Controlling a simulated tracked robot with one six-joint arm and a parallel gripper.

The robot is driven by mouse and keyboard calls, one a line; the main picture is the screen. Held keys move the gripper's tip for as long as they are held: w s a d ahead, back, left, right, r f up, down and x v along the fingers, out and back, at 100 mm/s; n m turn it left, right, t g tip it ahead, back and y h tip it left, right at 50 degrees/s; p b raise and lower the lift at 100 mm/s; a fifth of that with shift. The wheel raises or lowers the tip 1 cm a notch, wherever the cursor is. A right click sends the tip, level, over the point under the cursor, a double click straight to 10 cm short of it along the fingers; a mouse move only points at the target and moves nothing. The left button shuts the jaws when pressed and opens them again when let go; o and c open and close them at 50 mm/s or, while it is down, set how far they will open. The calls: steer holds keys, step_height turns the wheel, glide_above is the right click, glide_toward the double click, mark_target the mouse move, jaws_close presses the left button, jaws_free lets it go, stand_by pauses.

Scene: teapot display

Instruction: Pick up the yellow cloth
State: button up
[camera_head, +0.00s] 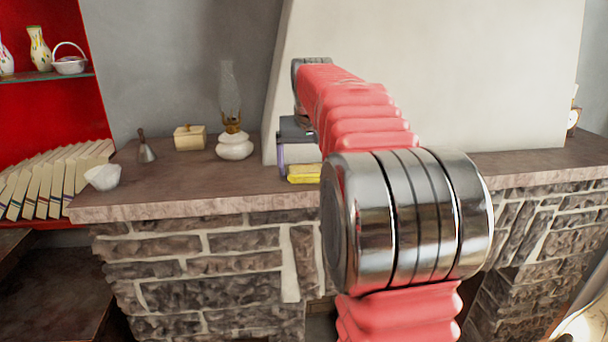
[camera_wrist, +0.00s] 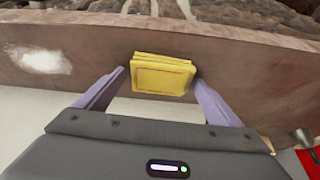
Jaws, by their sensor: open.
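The yellow cloth (camera_head: 304,173) lies folded on the stone mantel ledge, near its front edge, in the head view. My arm hides part of the ledge to its right. In the wrist view the folded cloth (camera_wrist: 162,76) sits between the tips of my gripper (camera_wrist: 160,80). The two purple fingers are open, one on each side of the cloth, with a small gap at the left; at the right the finger tip is very close to it. I cannot tell whether that tip touches. In the head view my gripper (camera_head: 298,160) is just above and behind the cloth.
On the mantel (camera_head: 190,195) to the left stand an oil lamp (camera_head: 235,146), a cream box (camera_head: 189,137), a small bell (camera_head: 146,150) and a white bowl (camera_head: 102,177). The white chimney wall (camera_head: 440,80) rises close behind. Books (camera_head: 55,180) fill a red shelf at far left.

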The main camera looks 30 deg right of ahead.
steer(key=shift+c, duration=0.2)
steer(key=c, duration=1.1)
